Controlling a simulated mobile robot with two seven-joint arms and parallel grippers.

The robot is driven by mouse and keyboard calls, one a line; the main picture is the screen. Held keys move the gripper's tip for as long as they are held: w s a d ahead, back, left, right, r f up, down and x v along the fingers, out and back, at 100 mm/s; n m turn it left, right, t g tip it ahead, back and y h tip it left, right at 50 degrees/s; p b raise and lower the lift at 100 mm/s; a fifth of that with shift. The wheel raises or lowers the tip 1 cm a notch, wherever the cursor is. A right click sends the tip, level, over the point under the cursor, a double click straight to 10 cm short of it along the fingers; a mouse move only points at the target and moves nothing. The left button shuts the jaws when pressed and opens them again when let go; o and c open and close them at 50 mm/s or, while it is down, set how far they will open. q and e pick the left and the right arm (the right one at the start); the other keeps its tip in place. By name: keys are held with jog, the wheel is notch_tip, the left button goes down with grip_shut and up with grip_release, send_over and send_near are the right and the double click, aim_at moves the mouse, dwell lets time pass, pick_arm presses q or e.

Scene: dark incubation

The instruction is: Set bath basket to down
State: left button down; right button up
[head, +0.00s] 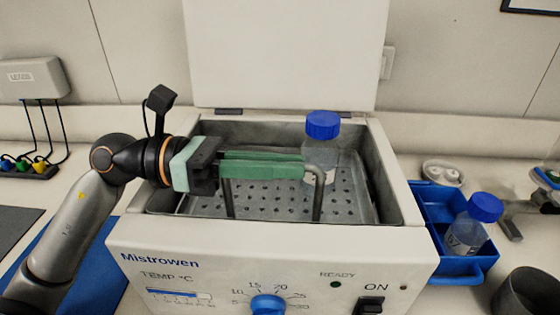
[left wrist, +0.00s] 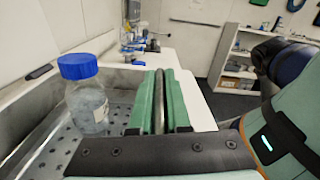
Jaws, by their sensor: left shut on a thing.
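The bath basket (head: 275,205) is a grey tray with a perforated floor, inside the open Mistrowen bath (head: 210,245). Its metal handle (head: 318,205) rises above the floor. My left gripper (head: 302,168) reaches in from the left and is shut on the handle, with its long green fingers along the bar. In the left wrist view the handle bar (left wrist: 159,100) lies between the fingers. A clear bottle with a blue cap (head: 323,125) stands in the basket behind the fingers; it also shows in the left wrist view (left wrist: 88,105). I cannot tell the basket's exact height. My right gripper is not in view.
The white bath lid (head: 285,50) stands open behind. The front panel has a blue dial (head: 267,305) and an ON switch (head: 369,305). A blue bin (head: 470,270) with another blue-capped bottle (head: 468,228) is at right. A dark cup (head: 525,292) stands beside it.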

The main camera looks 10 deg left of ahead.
pick_arm(q)
jog(key=shift+r, duration=0.2)
jog(key=c, duration=0.9)
grip_release()
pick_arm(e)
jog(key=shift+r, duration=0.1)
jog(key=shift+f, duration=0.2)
pick_arm(q)
jog(key=shift+a+f, duration=0.1)
jog(key=shift+a, duration=0.2)
jog(key=shift+s+a+b, duration=0.15)
jog(key=shift+a+b, duration=0.45)
jog(key=shift+a, duration=1.4)
jog(key=shift+s+a+b, duration=0.15)
jog(key=shift+a+b, duration=0.45)
jog(key=shift+a, duration=1.35)
jog(key=shift+s+a+b, duration=0.15)
jog(key=shift+a+b, duration=0.45)
jog(key=shift+a, duration=1.4)
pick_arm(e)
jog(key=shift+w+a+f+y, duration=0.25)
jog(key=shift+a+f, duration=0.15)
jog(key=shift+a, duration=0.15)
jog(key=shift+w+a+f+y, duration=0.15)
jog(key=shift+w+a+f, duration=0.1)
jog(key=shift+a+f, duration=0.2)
